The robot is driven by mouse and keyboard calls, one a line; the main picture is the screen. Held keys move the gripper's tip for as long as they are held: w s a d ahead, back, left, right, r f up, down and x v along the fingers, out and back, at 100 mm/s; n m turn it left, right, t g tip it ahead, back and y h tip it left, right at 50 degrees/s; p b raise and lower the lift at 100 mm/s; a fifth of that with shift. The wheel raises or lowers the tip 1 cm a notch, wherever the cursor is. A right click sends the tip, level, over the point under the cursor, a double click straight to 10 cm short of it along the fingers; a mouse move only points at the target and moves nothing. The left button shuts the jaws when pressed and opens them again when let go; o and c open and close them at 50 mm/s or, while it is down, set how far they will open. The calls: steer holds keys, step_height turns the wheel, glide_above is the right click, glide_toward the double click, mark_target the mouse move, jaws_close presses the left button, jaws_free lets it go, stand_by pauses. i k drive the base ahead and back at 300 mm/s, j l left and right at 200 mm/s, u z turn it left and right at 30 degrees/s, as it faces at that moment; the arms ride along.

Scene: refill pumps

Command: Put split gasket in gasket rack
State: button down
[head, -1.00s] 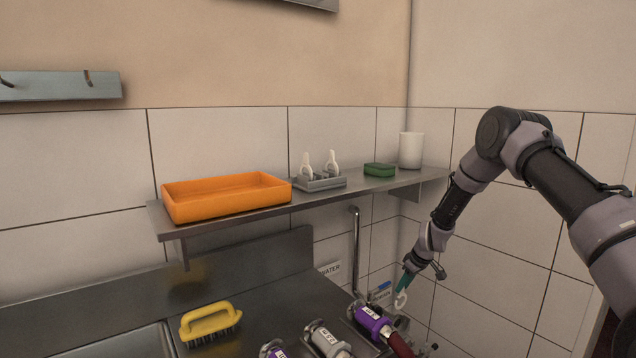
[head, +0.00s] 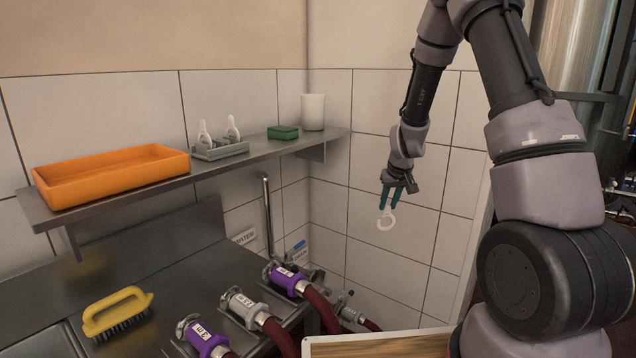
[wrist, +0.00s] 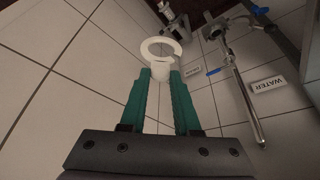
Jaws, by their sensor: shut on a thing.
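The split gasket (head: 386,220) is a white ring with a gap and a short tab, and it hangs below my gripper (head: 391,194) in the head view. My gripper's green fingers are shut on its tab. In the wrist view the gasket (wrist: 161,52) stands out beyond the fingertips (wrist: 161,76), its gap on the right side. The gasket rack (head: 221,149) is a grey holder on the wall shelf with two white gaskets (head: 218,130) standing upright in it. My gripper is to the right of the rack and lower, apart from it.
The steel shelf (head: 110,194) also holds an orange tray (head: 112,176), a green sponge (head: 283,132) and a white cup (head: 313,112). Below are a yellow brush (head: 117,311) and hose couplings (head: 285,280). A wooden-topped surface (head: 375,346) is at the front. In the wrist view a pipe (wrist: 240,95) is at right.

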mark_target(201, 123)
steer(key=l+u, duration=0.15)
steer(key=u, duration=0.2)
steer(key=l+u, duration=0.2)
steer(key=u, duration=0.15)
steer(key=i+l+u, duration=0.1)
steer(key=u, duration=0.25)
steer(key=k+l, duration=0.05)
steer(key=l, duration=0.05)
